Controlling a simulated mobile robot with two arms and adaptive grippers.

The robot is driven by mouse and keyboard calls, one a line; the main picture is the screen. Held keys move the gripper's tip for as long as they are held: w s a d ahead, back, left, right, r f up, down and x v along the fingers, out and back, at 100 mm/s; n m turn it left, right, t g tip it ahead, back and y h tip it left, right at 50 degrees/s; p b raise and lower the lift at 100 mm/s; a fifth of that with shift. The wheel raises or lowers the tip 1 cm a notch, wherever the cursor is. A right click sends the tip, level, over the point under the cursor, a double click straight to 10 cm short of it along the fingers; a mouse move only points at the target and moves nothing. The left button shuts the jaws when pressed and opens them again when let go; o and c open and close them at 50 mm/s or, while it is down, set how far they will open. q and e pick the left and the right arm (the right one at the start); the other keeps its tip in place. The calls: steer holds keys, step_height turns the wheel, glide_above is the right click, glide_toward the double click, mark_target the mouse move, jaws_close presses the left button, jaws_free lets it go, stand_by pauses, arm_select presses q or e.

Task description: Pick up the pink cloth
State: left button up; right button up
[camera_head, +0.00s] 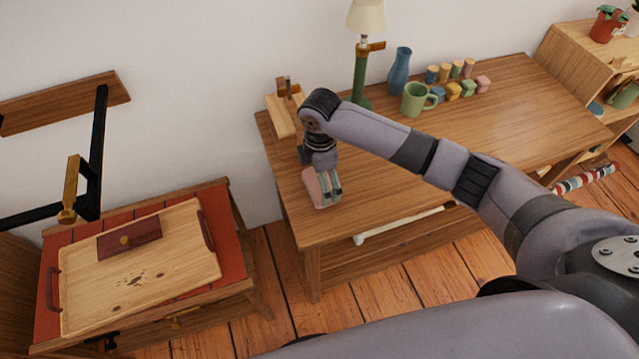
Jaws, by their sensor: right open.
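The pink cloth (311,186) lies near the left end of the wooden table (390,190), partly hidden by my right gripper. My right gripper (328,195) points down over it, with its fingers at the cloth's right side. The jaws are open. I cannot tell whether the fingers touch the cloth. My left gripper is not in view.
A green lamp (361,80), blue vase (399,71), green mug (417,99) and several small coloured pieces (453,91) stand along the back. A wooden stand (282,112) is behind the gripper. A wooden tray (180,270) rests on lower furniture at left.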

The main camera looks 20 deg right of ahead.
steer(key=shift+f, duration=0.9)
steer(key=shift+a, duration=0.1)
steer(key=c, duration=0.9)
steer(key=shift+r, duration=0.15)
step_height(320, 180, up, 20)
steer(key=shift+f+b, duration=0.1)
steer(key=shift+b, duration=0.2)
steer(key=o, duration=0.6)
steer(key=c, duration=0.4)
